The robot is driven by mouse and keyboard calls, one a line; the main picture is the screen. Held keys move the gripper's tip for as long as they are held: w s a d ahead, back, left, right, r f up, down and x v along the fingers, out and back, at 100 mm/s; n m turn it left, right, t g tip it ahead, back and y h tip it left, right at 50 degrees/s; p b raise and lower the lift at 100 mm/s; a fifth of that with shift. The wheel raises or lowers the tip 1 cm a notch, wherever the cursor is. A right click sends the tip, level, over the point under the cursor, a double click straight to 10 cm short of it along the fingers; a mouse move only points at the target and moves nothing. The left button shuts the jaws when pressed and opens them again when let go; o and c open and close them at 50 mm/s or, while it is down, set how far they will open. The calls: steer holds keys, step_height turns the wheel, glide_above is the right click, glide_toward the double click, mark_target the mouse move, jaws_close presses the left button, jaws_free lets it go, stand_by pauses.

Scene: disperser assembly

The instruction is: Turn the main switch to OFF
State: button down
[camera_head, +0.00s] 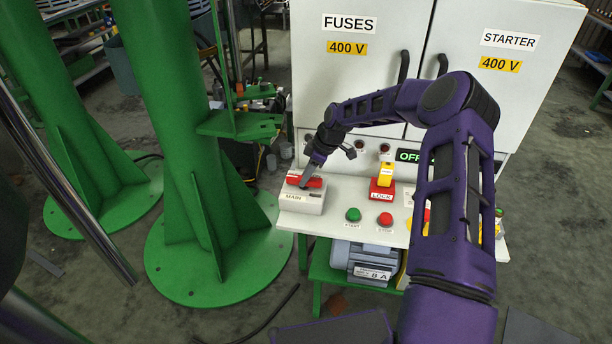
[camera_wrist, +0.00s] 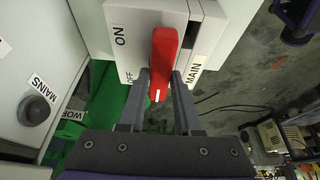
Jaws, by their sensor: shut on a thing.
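The main switch is a pale box labelled MAIN (camera_head: 300,203) on the left of the control panel, with a red handle (camera_head: 312,182). In the wrist view the handle (camera_wrist: 164,50) lies lengthwise between the fingers, with ON printed beside its upper part and OFF lower down beside its near end. My gripper (camera_head: 306,182) reaches down to the switch from the right. In the wrist view my gripper (camera_wrist: 161,88) has one finger on each side of the handle and is shut on it. A green-lit display (camera_head: 408,156) shows OFF, partly hidden by my arm.
A yellow and red LOCK piece (camera_head: 383,182) stands right of the switch. Green (camera_head: 353,214) and red (camera_head: 385,219) buttons lie in front. The cabinet (camera_head: 365,75) rises behind, and a green column (camera_head: 180,110) stands at left. A round MAINS knob (camera_wrist: 34,110) shows in the wrist view.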

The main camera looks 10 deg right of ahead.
steer(key=c, duration=0.6)
jaws_free()
steer(key=p+v, duration=0.1)
steer(key=v, duration=1.6)
steer(key=shift+r, duration=0.2)
steer(key=shift+d, duration=0.1)
